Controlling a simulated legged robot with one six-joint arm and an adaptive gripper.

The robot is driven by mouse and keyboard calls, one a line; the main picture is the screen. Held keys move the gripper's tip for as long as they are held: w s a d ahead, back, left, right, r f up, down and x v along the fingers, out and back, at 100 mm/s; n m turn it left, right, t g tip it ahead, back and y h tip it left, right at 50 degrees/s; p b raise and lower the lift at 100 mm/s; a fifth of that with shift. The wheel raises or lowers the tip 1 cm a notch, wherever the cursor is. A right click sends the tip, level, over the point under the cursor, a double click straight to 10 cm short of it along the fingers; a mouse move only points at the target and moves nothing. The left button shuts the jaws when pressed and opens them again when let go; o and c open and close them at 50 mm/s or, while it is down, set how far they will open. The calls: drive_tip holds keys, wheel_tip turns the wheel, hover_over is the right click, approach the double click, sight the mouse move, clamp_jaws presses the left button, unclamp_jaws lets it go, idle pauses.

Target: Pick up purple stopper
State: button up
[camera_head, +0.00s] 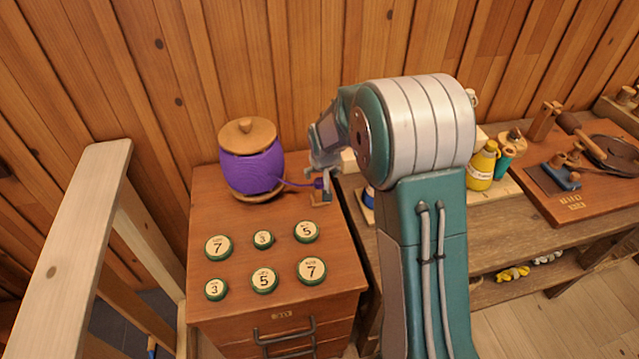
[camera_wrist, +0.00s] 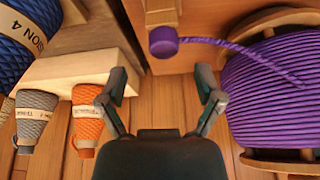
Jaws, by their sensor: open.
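The purple stopper (camera_wrist: 163,42) is a small purple cylinder with a purple cord running from it to the big purple spool (camera_wrist: 275,85). It sits by a small wooden holder (camera_wrist: 162,12) at the cabinet's edge. In the head view the stopper (camera_head: 319,183) shows small beside my gripper (camera_head: 326,168), with the spool (camera_head: 252,168) to its left. In the wrist view my gripper (camera_wrist: 162,88) is open, with the stopper beyond its fingertips and between their lines. Nothing is between the fingers. The head view does not show the fingertips clearly.
Several green-rimmed numbered discs (camera_head: 264,279) lie on the cabinet top (camera_head: 225,320). In the wrist view, an orange cone (camera_wrist: 88,115), a grey cone (camera_wrist: 36,115) and a blue spool (camera_wrist: 25,40) stand at the left. A wooden wall (camera_head: 290,60) stands behind.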

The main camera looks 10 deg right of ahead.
sight(319, 181)
drive_tip(key=x, duration=0.4)
drive_tip(key=shift+a+f, duration=0.15)
drive_tip(key=shift+a, duration=0.1)
drive_tip(key=shift+s, duration=0.1)
drive_tip(key=c, duration=0.8)
drive_tip(key=shift+c, duration=0.2)
